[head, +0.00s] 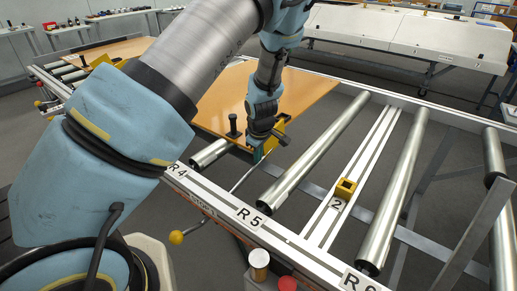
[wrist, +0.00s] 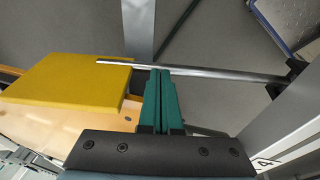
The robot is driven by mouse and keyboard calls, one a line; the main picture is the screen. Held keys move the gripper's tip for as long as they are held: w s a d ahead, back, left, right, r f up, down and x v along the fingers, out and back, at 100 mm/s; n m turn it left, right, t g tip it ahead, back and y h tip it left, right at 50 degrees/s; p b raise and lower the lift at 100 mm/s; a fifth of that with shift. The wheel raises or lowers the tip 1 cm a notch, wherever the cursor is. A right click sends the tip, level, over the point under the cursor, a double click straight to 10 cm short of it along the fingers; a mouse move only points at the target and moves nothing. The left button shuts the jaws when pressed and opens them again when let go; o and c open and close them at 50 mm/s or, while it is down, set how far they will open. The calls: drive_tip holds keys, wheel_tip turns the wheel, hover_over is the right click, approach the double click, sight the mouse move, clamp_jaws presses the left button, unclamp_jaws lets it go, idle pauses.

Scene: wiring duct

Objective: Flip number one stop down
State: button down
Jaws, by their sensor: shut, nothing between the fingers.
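A yellow plate, likely the number one stop (head: 281,127), shows partly behind my gripper at the end of the wooden board. In the wrist view the yellow plate (wrist: 70,88) is a broad slab left of the fingers. My gripper (head: 257,156) points down beside it, its green fingers shut and empty; they also show in the wrist view (wrist: 165,72). A thin metal rod (wrist: 220,75) crosses at the fingertips; I cannot tell whether they touch it. A lever with a yellow knob (head: 177,237) sticks out from the front rail. The number two stop (head: 345,189) is a small yellow block.
A wooden board (head: 305,92) lies on the rollers behind my gripper. Bare metal rollers (head: 315,150) with open gaps lie to the right. The front rail (head: 225,206) carries labels R4, R5 and R6. Red and cream knobs (head: 259,259) stand in front of it.

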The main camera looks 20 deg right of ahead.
drive_tip(key=shift+w+f, duration=0.1)
drive_tip(key=shift+f, duration=0.3)
drive_tip(key=shift+f, duration=0.1)
